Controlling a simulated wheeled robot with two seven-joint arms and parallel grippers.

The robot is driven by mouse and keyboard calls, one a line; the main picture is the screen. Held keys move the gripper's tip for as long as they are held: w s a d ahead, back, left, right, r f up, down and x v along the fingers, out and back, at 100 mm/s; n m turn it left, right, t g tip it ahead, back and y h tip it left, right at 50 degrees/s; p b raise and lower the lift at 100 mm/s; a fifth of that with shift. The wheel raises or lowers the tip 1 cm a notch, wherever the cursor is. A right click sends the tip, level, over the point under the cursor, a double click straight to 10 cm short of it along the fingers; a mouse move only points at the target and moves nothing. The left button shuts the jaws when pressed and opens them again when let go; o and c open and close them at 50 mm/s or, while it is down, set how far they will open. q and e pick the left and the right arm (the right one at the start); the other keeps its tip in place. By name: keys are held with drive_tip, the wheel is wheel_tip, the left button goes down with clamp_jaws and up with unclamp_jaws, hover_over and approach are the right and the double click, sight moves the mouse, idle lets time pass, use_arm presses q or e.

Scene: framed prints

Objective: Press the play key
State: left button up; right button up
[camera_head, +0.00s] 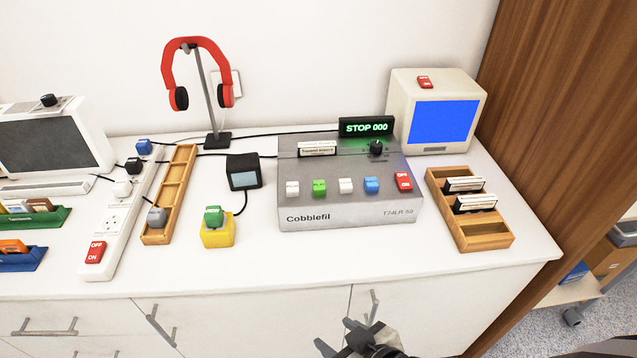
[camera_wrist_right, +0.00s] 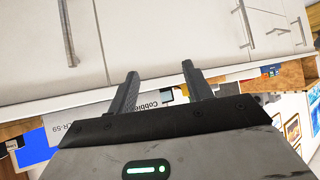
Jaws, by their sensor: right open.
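The grey Cobblefil deck (camera_head: 345,212) stands on the white cabinet top. Its sloped front has a row of keys: a white key (camera_head: 292,188), a green key (camera_head: 319,187), another white key (camera_head: 345,185), a blue key (camera_head: 371,185) and a red ON/OFF switch (camera_head: 404,182). The key labels are too small to read, so I cannot tell which is play. The display (camera_head: 366,127) reads STOP 000. My right gripper (camera_head: 335,334) is open and empty, in front of the cabinet and below the deck. It also shows in the right wrist view (camera_wrist_right: 160,70). My left gripper is not in view.
A yellow box with a green button (camera_head: 214,217) and a small black cube (camera_head: 244,172) stand left of the deck. A wooden rack (camera_head: 484,242) and a monitor (camera_head: 436,110) are to the right. The cabinet top before the deck is clear.

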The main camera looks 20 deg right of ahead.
clamp_jaws()
idle(1.7)
